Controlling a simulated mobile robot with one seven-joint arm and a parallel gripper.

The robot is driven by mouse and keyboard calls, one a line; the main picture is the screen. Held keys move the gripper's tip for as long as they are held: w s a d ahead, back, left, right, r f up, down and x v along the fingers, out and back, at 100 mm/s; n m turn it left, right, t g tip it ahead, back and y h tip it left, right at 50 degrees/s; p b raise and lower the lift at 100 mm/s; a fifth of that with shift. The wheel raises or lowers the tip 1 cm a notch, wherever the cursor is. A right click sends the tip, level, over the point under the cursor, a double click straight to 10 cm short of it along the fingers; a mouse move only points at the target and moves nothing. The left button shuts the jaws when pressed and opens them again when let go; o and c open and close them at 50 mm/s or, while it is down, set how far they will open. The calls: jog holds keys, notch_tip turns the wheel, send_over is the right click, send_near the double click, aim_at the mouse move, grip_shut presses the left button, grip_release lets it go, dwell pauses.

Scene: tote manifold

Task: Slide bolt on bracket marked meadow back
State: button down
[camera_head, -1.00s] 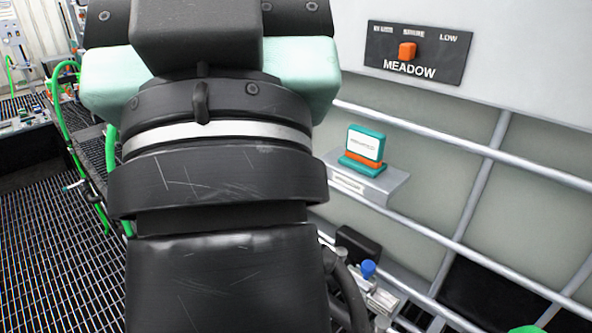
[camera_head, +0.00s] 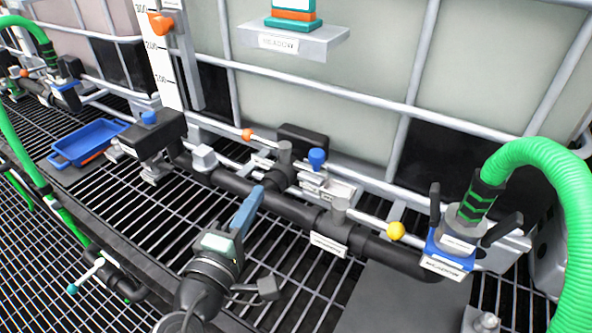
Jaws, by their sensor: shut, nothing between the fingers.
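A small metal slide-bolt bracket (camera_head: 328,189) with an upright blue knob (camera_head: 317,158) is fixed at the middle of the pipework, below the tank. Its white label is too small to read. Another metal fitting (camera_head: 264,158) sits just left of it, with a thin rod ending in an orange ball (camera_head: 247,134). I cannot tell for certain which one is marked meadow. My gripper (camera_head: 252,202) shows at lower middle, its blue fingers shut and empty, pointing up towards the pipe. It is in front of and left of the blue-knobbed bracket, apart from it.
A dark pipe (camera_head: 300,212) crosses the middle. A rod with a yellow ball (camera_head: 396,231) and a blue coupling with a green hose (camera_head: 545,152) are at right. A labelled shelf (camera_head: 300,42) juts out above.

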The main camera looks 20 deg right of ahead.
aim_at(321, 161)
jog(key=shift+r, duration=0.1)
jog(key=x, duration=1)
jog(key=shift+d+r, duration=0.1)
jog(key=shift+s+d+p, duration=0.15)
jog(key=shift+s+d, duration=0.15)
jog(key=shift+d, duration=0.3)
jog(key=shift+s+d+p, duration=0.15)
jog(key=shift+s+d, duration=0.1)
jog(key=shift+d, duration=0.3)
jog(key=shift+s+d+p, duration=0.15)
jog(key=shift+s+d, duration=0.15)
jog(key=shift+d, duration=0.3)
jog(key=shift+s+d+p, duration=0.5)
jog(key=shift+s+d, duration=0.15)
jog(key=shift+s, duration=0.2)
jog(key=shift+s+d+p, duration=0.45)
jog(key=shift+s+d, duration=0.2)
jog(key=shift+s, duration=0.2)
jog(key=shift+w+a, duration=0.1)
